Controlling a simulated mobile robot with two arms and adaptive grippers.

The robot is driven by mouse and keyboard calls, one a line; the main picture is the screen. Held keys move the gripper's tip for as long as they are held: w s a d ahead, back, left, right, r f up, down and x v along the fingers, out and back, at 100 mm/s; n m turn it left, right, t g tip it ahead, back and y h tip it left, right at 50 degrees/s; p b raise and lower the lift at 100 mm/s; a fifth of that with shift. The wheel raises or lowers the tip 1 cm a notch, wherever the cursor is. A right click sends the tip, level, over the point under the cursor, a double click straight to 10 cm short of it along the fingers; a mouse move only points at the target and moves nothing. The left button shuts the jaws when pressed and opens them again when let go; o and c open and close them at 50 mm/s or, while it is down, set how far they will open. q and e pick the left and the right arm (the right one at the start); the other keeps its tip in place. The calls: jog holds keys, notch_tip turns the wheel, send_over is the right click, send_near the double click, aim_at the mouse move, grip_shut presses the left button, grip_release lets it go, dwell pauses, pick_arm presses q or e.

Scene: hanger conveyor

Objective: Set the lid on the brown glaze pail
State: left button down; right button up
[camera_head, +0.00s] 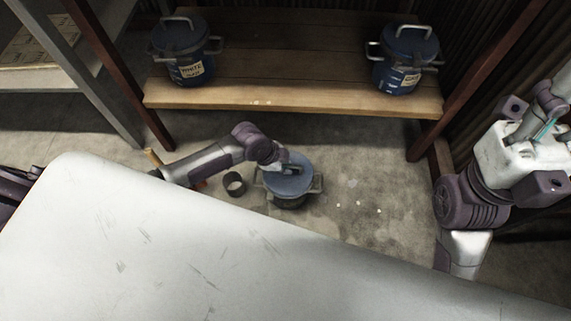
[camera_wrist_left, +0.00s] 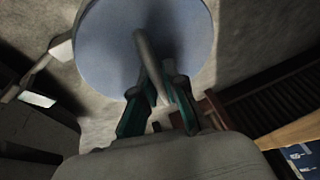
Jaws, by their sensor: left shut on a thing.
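My left gripper (camera_head: 284,167) is shut on the bar handle of a round blue-grey lid (camera_head: 296,184). The left wrist view shows the lid (camera_wrist_left: 100,40) as a flat disc, with its grey handle (camera_wrist_left: 150,62) between the teal fingers of the left gripper (camera_wrist_left: 160,95). A dark pail (camera_head: 290,203) with side handles stands on the floor directly under the lid in the head view. The lid covers its mouth from above; I cannot tell whether they touch. No label shows on this pail. My right gripper is not in view; only part of the right arm shows.
A wooden shelf (camera_head: 290,95) stands behind, with a blue lidded pail labelled white (camera_head: 187,70) at left and another labelled blue pail (camera_head: 395,78) at right. A small dark cup (camera_head: 234,184) is on the floor left of the pail. Floor to the right is clear.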

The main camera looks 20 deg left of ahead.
pick_arm(q)
jog(key=shift+f, duration=0.25)
dwell(0.7)
jog(key=c, duration=1.5)
grip_release()
jog(key=shift+o, duration=0.3)
jog(key=o, duration=0.5)
jog(key=shift+f, duration=0.1)
jog(key=v, duration=1.2)
jog(key=shift+s, duration=0.1)
jog(key=shift+d, duration=0.1)
